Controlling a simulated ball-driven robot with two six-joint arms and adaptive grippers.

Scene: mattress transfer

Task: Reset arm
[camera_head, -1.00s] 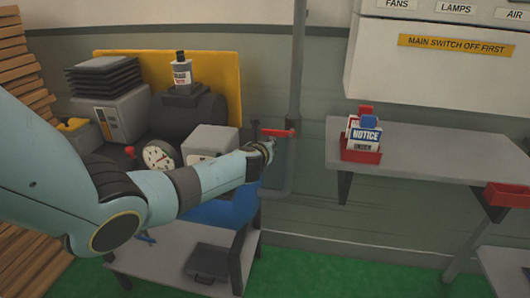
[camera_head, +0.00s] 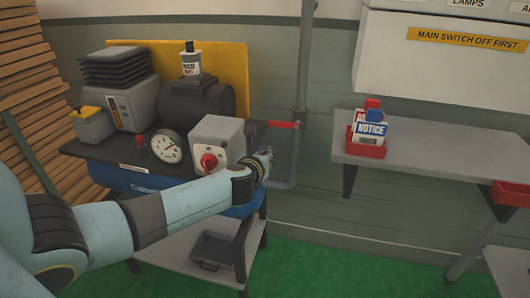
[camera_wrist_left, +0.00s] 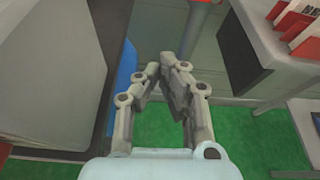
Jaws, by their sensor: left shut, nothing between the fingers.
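My left arm reaches in from the left in the head view, across the front of a blue air compressor (camera_head: 133,184). My left gripper (camera_head: 268,158) is at the compressor's right end, below the red valve handle (camera_head: 284,124). In the left wrist view my left gripper (camera_wrist_left: 164,68) is shut, with nothing between its fingers. My right gripper is in neither view.
A grey box with a red knob (camera_head: 208,161) sits just above my forearm. A vertical pipe (camera_head: 303,65) stands by the gripper. A wall shelf (camera_head: 440,155) with a red card holder (camera_head: 366,150) is on the right. Green floor (camera_wrist_left: 158,128) lies below.

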